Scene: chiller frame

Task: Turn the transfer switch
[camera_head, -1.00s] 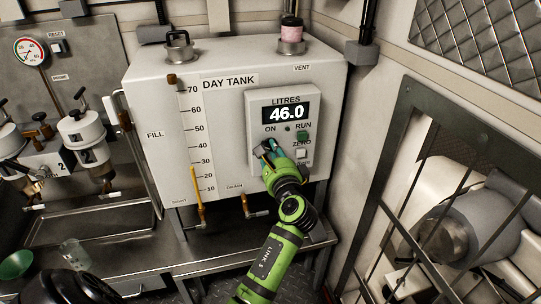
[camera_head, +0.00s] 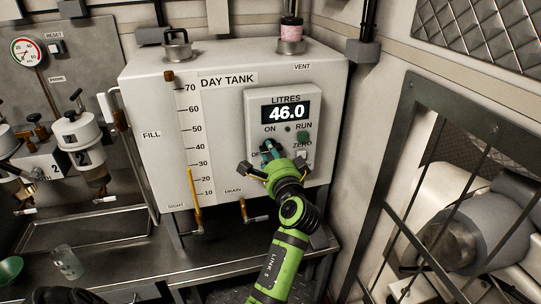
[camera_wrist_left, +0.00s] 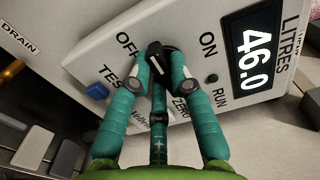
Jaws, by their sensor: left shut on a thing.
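The switch is a black knob with a pale mark (camera_wrist_left: 162,50) on the grey control box (camera_head: 255,105) of the day tank. In the left wrist view it sits between the OFF and ON labels. My left gripper (camera_head: 268,152), green with teal fingers, is at the knob; in the left wrist view its fingertips (camera_wrist_left: 160,72) are shut on the knob's two sides. In the head view the fingers hide most of the knob, and I cannot tell exactly where it points. The display (camera_head: 286,112) reads 46.0. My right gripper is not in view.
A green RUN button (camera_head: 303,138) and a ZERO button (camera_head: 301,155) sit right of the knob. A blue button (camera_wrist_left: 96,92) shows in the left wrist view. A barred guard (camera_head: 385,190) stands at the right. Drain valves (camera_head: 245,212) stick out below the tank.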

